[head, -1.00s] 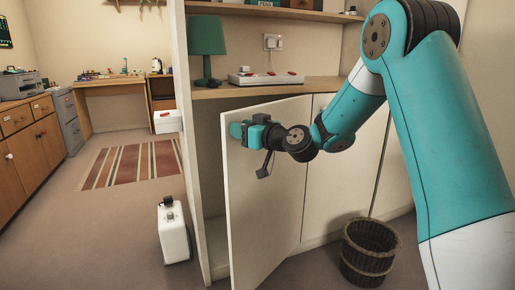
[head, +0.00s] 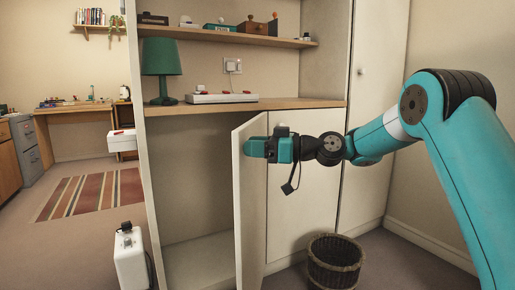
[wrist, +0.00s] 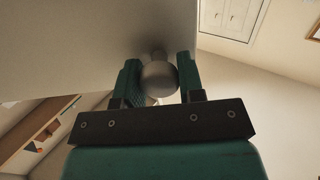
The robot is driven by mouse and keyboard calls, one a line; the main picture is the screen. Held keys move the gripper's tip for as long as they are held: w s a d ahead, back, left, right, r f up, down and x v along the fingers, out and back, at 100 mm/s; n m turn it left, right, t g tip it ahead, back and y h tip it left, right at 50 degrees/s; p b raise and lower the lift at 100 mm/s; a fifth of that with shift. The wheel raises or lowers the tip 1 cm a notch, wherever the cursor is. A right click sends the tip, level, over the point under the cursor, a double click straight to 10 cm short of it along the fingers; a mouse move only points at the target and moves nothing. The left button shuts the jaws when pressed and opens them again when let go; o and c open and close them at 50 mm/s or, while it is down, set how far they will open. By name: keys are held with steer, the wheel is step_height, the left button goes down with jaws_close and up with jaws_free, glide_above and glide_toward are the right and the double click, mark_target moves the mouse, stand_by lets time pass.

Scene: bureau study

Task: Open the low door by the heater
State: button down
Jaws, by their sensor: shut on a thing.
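The low cupboard door (head: 250,220) is a pale panel that stands swung out, seen nearly edge-on in the head view. Its left side opens onto a bare cupboard interior (head: 195,190). My gripper (head: 251,148) is at the door's upper part. In the wrist view the round metal door knob (wrist: 158,78) sits between the two teal fingers, and my gripper is shut on it. In the head view the knob is hidden by my gripper. A white upright unit with a dark top, apparently the heater (head: 130,258), stands on the floor left of the cupboard.
A wicker basket (head: 334,262) stands on the floor right of the open door, near the closed panel. A green lamp (head: 161,68) and a white power strip (head: 222,98) are on the counter above. Carpet at left, with a striped rug (head: 92,194), is largely clear.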

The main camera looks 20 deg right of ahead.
steer(key=shift+a, duration=0.1)
steer(key=c, duration=0.8)
jaws_free()
